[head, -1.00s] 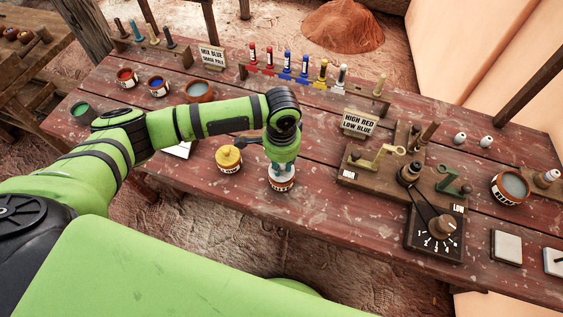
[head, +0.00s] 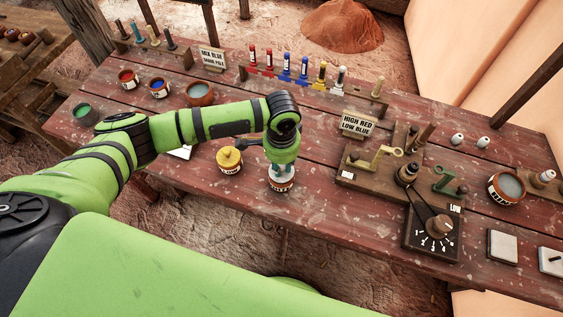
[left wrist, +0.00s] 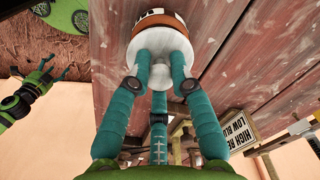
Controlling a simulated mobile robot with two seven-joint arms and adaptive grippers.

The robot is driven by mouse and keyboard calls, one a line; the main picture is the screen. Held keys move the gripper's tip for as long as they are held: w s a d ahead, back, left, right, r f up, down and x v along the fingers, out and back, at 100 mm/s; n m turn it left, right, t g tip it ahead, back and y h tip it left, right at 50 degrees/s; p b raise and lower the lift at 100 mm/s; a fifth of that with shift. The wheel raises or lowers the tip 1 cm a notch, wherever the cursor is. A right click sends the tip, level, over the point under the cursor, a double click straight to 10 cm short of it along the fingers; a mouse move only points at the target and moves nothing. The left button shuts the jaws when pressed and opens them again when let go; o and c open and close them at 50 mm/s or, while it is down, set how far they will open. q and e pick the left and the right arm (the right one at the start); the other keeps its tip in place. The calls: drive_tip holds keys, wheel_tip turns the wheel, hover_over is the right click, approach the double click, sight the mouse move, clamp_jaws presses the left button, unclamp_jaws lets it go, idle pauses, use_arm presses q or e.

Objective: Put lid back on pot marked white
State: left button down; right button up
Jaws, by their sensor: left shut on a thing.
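The pot marked white (head: 281,187) stands near the table's front edge, below my left gripper (head: 281,170). In the left wrist view its white lid (left wrist: 160,36) covers the top of the pot, with the brown pot and part of its label behind. My left gripper's teal fingers (left wrist: 160,75) are shut on the lid. The lid lies at the pot's mouth; I cannot tell whether it is fully seated. My right gripper (left wrist: 54,68) shows small in the left wrist view, away from the table, with its fingers apart and empty.
A yellow-lidded pot (head: 229,160) stands close to the left. Open red (head: 129,79), blue (head: 159,88) and green (head: 85,114) pots are further left. A lever board (head: 400,175) with a dial box (head: 434,228) is to the right. Bare tabletop lies between.

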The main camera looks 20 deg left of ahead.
use_arm(q)
drive_tip(key=shift+f+p, duration=0.15)
drive_tip(key=shift+p, duration=0.15)
idle(0.5)
drive_tip(key=shift+f+p, duration=0.4)
drive_tip(key=shift+f, duration=0.15)
idle(1.0)
drive_tip(key=c, duration=0.6)
unclamp_jaws()
drive_tip(key=shift+o, duration=0.2)
